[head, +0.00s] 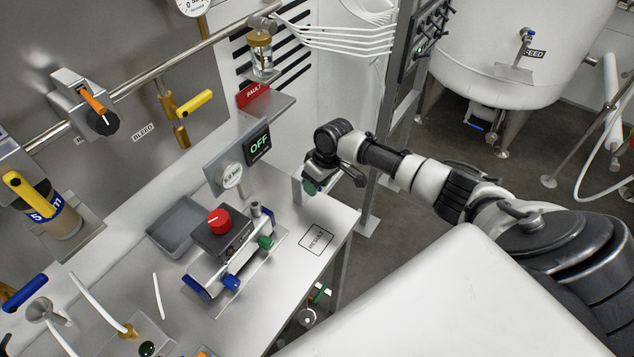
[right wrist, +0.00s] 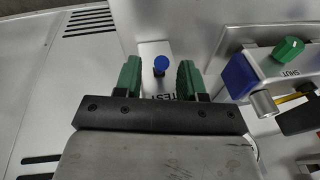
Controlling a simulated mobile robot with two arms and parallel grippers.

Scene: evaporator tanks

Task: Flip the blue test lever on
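The blue test lever (right wrist: 161,64) shows in the right wrist view as a round blue end on a pale box marked TEST. My right gripper (right wrist: 160,78) is open, with one green-padded finger on each side of the lever and a gap on both sides. Whether the lever lies between the fingers or just beyond them I cannot tell. In the head view my right gripper (head: 322,178) is over the far right end of the bench, and it hides the lever there. A display (head: 258,144) nearby reads OFF. My left gripper is not in view.
A valve block with a red knob (head: 218,221), blue handles and a green knob (head: 265,242) stands left of the gripper on the bench. A grey tray (head: 176,226) lies behind it. A metal post (head: 398,90) rises behind my right arm.

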